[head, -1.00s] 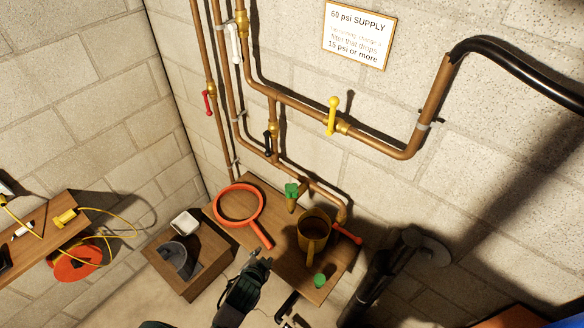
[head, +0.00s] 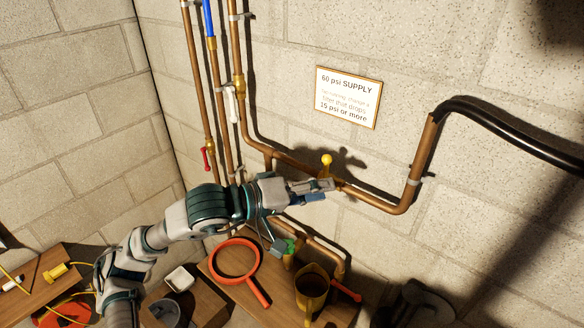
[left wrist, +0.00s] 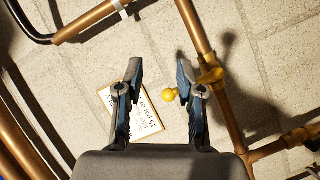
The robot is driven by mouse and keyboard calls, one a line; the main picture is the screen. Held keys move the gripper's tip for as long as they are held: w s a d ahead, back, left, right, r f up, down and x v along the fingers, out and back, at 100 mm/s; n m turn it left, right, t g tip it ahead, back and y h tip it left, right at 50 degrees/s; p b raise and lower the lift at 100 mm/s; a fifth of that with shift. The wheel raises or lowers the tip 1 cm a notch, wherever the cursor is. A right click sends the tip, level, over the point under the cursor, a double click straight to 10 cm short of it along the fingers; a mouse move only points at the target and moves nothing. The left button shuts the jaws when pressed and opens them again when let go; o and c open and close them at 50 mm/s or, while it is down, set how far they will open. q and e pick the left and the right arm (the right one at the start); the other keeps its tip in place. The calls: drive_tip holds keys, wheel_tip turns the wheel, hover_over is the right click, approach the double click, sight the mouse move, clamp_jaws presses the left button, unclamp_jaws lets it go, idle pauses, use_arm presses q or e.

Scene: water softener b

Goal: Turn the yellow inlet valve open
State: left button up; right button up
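The yellow inlet valve (head: 326,160) is on the copper pipe below the wall sign, its handle pointing up with a round yellow knob. My left gripper (head: 325,190) is at the valve, its fingers in front of the pipe just below the knob. In the left wrist view the fingers (left wrist: 159,66) are apart with nothing clamped. The yellow knob (left wrist: 170,94) shows in the gap, close to the right-hand finger, which covers part of the handle. The valve's body (left wrist: 210,75) is right of that finger. I cannot tell whether they touch. My right gripper is not in view.
A white-handled valve (head: 231,104) and a red-handled valve (head: 206,158) are on pipes to the left. The sign (head: 347,97) hangs above.

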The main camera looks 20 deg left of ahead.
sight(326, 174)
use_arm(q)
drive_tip(key=w+a+r+t+y, duration=0.2)
drive_tip(key=a+r+y, duration=0.1)
drive_tip(key=a+y, duration=0.15)
drive_tip(key=p+x, duration=0.2)
drive_tip(key=x, duration=0.5)
drive_tip(key=shift+w+a+h, duration=0.15)
drive_tip(key=shift+w+h, duration=0.3)
drive_tip(key=shift+w+f, duration=0.1)
drive_tip(key=shift+f, duration=0.05)
drive_tip(key=c, duration=0.5)
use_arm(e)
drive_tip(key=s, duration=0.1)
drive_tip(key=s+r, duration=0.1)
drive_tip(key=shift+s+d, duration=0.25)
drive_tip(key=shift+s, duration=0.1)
